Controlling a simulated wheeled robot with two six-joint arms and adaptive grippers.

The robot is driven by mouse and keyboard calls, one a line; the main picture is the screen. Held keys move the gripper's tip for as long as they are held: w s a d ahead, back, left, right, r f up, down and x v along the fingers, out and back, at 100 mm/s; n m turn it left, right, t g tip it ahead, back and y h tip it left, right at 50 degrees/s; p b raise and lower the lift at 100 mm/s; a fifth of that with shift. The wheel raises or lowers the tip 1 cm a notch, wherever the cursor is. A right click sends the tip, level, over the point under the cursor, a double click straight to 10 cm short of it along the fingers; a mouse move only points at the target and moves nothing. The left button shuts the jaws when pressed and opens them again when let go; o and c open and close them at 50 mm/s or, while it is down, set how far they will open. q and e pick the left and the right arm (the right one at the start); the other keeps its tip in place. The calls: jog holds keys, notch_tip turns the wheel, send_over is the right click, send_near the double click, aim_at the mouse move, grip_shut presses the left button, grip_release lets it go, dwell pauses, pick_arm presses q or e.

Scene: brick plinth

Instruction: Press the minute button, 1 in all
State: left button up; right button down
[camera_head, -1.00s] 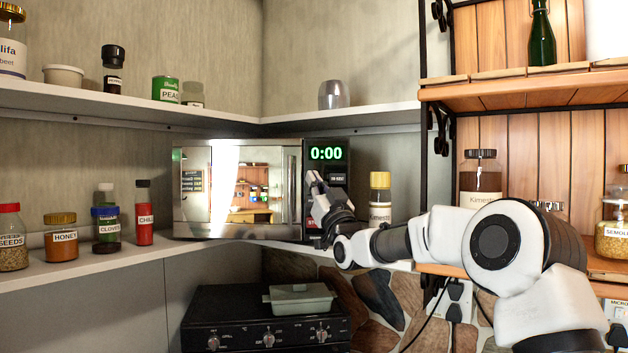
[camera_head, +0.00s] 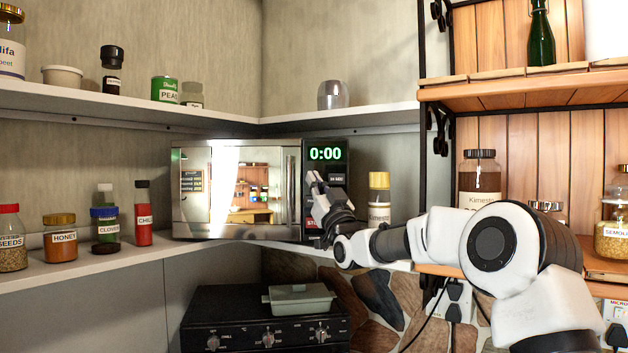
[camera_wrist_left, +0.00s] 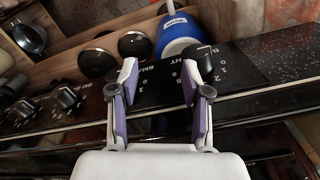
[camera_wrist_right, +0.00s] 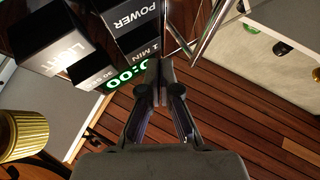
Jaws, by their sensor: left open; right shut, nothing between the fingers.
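The microwave (camera_head: 240,190) stands in the corner on the lower shelf, and its green display (camera_head: 325,153) reads 0:00. My right gripper (camera_head: 316,176) is shut and empty in front of the control panel, just below the display, and hides part of the panel. In the right wrist view its closed fingertips (camera_wrist_right: 159,68) are close beside the 1 MIN button (camera_wrist_right: 147,53). I cannot tell whether they touch it. The POWER button (camera_wrist_right: 131,19) and LIGHT button (camera_wrist_right: 62,50) also show there. My left gripper (camera_wrist_left: 160,72) is open and empty above a black panel with knobs, in the left wrist view only.
A yellow-lidded jar (camera_head: 380,195) stands just right of the microwave, close to my right arm.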

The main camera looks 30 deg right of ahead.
jog(key=shift+w+d, duration=0.15)
jog(key=shift+w, duration=0.05)
jog(key=shift+w+d+p, duration=0.55)
jog(key=shift+w+p, duration=0.1)
jog(key=shift+p, duration=0.05)
dwell(1.1)
dwell(0.3)
jog(key=s+a+b, duration=0.1)
jog(key=s+b, duration=0.1)
jog(key=b, duration=0.1)
jog(key=shift+a, duration=0.25)
jog(key=shift+f, duration=0.1)
